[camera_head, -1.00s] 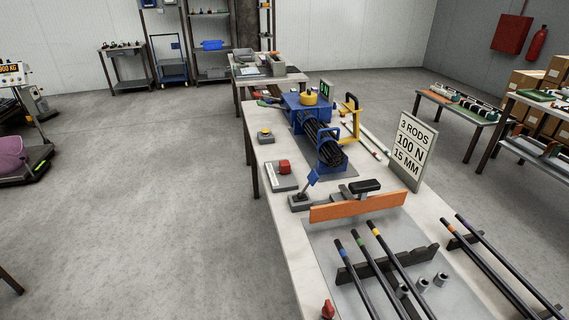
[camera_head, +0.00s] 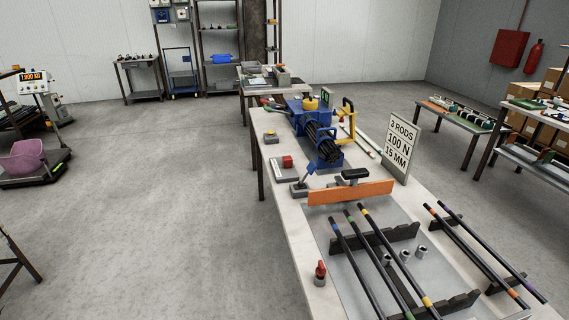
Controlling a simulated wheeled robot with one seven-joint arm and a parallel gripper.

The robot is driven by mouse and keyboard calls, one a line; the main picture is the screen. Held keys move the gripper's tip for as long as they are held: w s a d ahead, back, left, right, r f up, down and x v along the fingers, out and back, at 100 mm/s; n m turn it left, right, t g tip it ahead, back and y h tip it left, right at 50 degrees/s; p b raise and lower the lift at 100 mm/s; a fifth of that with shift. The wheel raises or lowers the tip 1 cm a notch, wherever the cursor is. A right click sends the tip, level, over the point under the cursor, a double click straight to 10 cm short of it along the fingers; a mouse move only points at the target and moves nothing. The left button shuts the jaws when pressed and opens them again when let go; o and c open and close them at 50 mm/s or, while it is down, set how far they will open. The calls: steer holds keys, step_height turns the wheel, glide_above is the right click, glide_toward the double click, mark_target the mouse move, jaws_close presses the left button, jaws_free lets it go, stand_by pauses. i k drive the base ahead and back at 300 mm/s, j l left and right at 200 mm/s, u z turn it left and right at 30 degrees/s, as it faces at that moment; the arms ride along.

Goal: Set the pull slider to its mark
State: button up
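What looks like the pull slider is a red block (camera_head: 287,161) on a flat grey plate (camera_head: 281,174) with a pale strip, at the left edge of the long workbench (camera_head: 296,223). The block is at the plate's upper right; any mark is too small to make out. A sign (camera_head: 401,147) on the bench reads "3 RODS, 100 N, 15 MM". My gripper is not in view.
A blue machine (camera_head: 328,147) with black rods stands behind the slider. Black rods (camera_head: 383,262) and a red knob (camera_head: 320,270) are nearer. Open floor (camera_head: 190,210) lies left of the bench.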

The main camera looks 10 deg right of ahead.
mark_target(287, 161)
steer(key=i+j, duration=0.1)
steer(key=j, duration=0.45)
steer(key=i+j, duration=0.1)
steer(key=j, duration=0.5)
steer(key=i+j, duration=0.1)
steer(key=j, duration=0.45)
steer(key=i+j+z, duration=0.1)
steer(key=i+j, duration=0.95)
steer(key=i, duration=0.15)
steer(key=i+l, duration=0.2)
steer(key=i, duration=0.2)
steer(key=i+l, duration=0.15)
steer(key=i, duration=0.3)
steer(key=i+l, duration=0.2)
steer(key=i, duration=0.2)
